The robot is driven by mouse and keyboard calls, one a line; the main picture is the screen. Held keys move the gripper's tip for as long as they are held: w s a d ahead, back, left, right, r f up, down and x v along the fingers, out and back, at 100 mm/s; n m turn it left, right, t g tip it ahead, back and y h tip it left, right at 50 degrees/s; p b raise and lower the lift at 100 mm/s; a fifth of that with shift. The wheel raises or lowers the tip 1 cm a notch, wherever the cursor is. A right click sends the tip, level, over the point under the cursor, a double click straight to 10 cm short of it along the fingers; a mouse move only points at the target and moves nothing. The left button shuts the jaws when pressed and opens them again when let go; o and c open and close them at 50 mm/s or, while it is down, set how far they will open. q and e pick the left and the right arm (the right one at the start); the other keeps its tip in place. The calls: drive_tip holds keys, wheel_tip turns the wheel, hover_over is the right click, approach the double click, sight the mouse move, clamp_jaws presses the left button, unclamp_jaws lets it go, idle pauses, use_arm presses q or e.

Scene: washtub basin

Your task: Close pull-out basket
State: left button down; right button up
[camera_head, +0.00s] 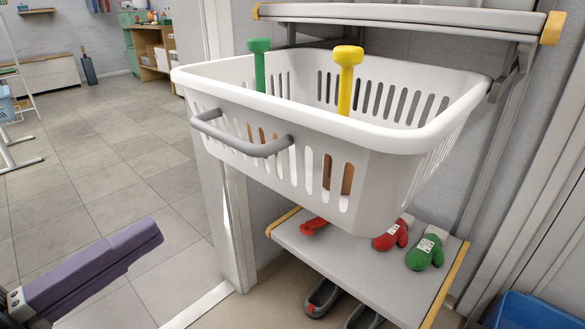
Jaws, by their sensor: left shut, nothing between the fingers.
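The white slotted pull-out basket (390,140) fills the upper middle of the head view. It juts out from the rack, past the front edge of the shelf below it. Its grey bar handle (240,147) is on the front wall, facing left. A green-headed tool (259,65) and a yellow-headed tool (346,80) stand upright in it, their lower ends partly hidden by the wall. My left gripper (152,237) comes in at the lower left with its purple fingers shut and empty. It is apart from the basket, below and left of the handle. My right gripper is not in view.
A lower shelf (340,258) holds red and green mittens (426,250), with dark shoes (322,297) under it. An upper shelf (400,14) is above the basket. A blue bin (525,310) is at the lower right. Open tiled floor lies left.

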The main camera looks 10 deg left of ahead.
sight(254, 162)
use_arm(q)
drive_tip(key=b+x, duration=0.1)
drive_tip(key=x, duration=1.3)
drive_tip(key=shift+a+r+b, duration=0.15)
drive_tip(key=shift+r+b, duration=0.1)
drive_tip(key=shift+b, duration=0.15)
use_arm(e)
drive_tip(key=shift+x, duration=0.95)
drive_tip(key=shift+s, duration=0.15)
use_arm(q)
drive_tip(key=shift+w, duration=0.15)
